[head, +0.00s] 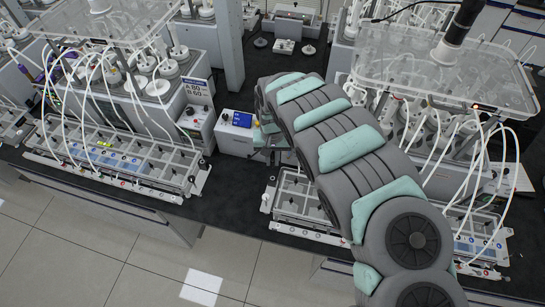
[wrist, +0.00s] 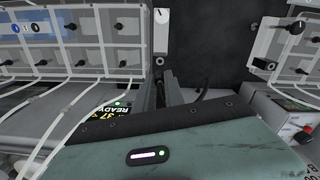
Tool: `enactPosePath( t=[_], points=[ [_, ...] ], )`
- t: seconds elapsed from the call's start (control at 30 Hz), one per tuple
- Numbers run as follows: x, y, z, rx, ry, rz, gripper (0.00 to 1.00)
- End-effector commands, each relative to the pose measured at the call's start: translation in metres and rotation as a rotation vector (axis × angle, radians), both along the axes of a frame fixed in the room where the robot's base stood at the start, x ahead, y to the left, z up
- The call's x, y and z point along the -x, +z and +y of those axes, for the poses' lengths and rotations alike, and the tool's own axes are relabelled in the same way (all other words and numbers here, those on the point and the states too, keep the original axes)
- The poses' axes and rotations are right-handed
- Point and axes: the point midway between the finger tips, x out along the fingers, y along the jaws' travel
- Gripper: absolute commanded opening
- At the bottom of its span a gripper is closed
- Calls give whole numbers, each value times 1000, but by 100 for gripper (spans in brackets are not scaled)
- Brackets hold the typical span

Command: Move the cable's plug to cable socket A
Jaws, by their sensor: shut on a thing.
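My gripper (wrist: 168,88) shows in the wrist view as dark fingers beyond the green and black wrist casing. It is shut on the cable's plug, which is dark and mostly hidden between the fingers. A thin black cable (wrist: 204,88) curves away just right of the fingers. In the head view my arm hides most of the gripper; a dark part of it (head: 274,151) shows beside a small white device with a blue screen (head: 237,134). No marking for cable socket A is readable.
A left tray rack (head: 115,160) and a right rack (head: 290,200) stand along the black bench, with white tubes looping above them. In the wrist view, tubes cross the tray wall (wrist: 75,55) at left and a READY display (wrist: 105,113) lies close. Dark bench (wrist: 215,40) is clear ahead.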

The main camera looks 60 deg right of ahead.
Motion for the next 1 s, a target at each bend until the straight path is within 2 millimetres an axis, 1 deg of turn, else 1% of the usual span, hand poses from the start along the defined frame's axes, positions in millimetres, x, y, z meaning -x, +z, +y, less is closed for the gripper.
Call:
enactPosePath(
  t=[0.03,0.1,1.0],
  points=[
    [0,-5,1,-1,1,1,0],
    [0,-10,1,0,2,1,0],
    [-1,-63,0,1,1,-1,0]
  ],
)
